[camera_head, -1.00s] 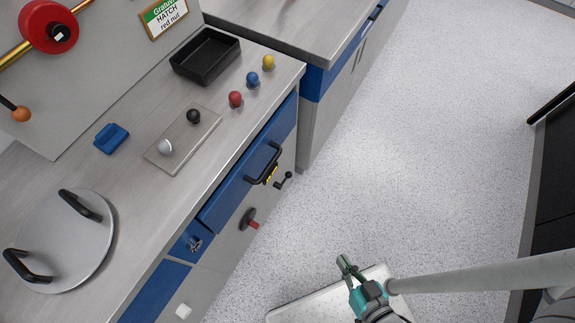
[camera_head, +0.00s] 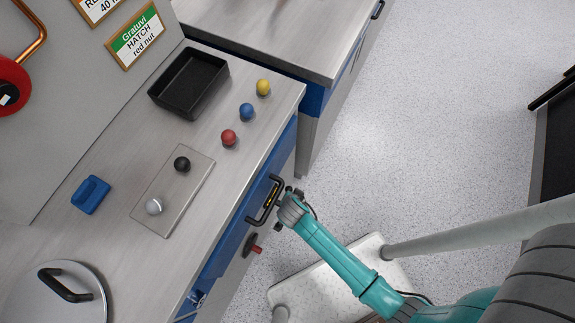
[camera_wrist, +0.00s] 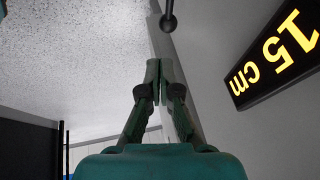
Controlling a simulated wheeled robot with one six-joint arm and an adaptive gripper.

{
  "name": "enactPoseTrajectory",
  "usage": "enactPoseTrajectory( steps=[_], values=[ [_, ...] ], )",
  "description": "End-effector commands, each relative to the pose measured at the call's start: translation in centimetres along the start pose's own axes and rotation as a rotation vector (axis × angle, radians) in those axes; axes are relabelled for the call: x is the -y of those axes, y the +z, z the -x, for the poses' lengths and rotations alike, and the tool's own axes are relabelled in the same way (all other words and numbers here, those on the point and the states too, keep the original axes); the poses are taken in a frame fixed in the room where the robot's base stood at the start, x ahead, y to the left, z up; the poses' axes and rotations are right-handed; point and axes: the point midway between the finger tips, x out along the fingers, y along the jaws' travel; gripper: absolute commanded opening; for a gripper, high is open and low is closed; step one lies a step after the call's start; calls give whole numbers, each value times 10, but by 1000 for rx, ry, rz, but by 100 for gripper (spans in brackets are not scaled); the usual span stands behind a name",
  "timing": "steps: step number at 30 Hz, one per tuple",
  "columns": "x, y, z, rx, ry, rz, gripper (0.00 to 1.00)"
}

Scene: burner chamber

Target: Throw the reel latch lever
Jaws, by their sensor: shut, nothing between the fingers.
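A small black lever with a ball end (camera_wrist: 168,22) shows at the top of the wrist view, on the grey cabinet front beside a yellow-on-black "15 cm" label (camera_wrist: 275,52). No marking shows whether it is the reel latch lever. My gripper (camera_wrist: 154,64) is shut and empty, its tips just short of the ball in the picture; contact does not show. In the head view my arm reaches the cabinet front beside the black drawer handle (camera_head: 265,200), and it hides my fingertips and most of the lever. A red reel (camera_head: 10,88) is cut off at the left edge.
A red-handled knob (camera_head: 252,246) sits on the cabinet front below the drawer handle. The worktop holds a black tray (camera_head: 152,97), red (camera_head: 229,138), blue (camera_head: 246,112) and yellow (camera_head: 263,88) balls, and a plate with two knobs (camera_head: 168,215).

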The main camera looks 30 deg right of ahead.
Motion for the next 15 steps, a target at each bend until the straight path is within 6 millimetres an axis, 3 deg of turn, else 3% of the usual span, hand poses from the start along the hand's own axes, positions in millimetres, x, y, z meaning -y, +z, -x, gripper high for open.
enactPoseTrajectory(
  steps=[3, 10, 15],
  values=[
    [11, -3, -5, -6, 35, -36, 0],
    [14, -4, -14, -9, 54, -59, 0],
    [12, -4, -35, -8, 56, -59, 0]
  ],
)
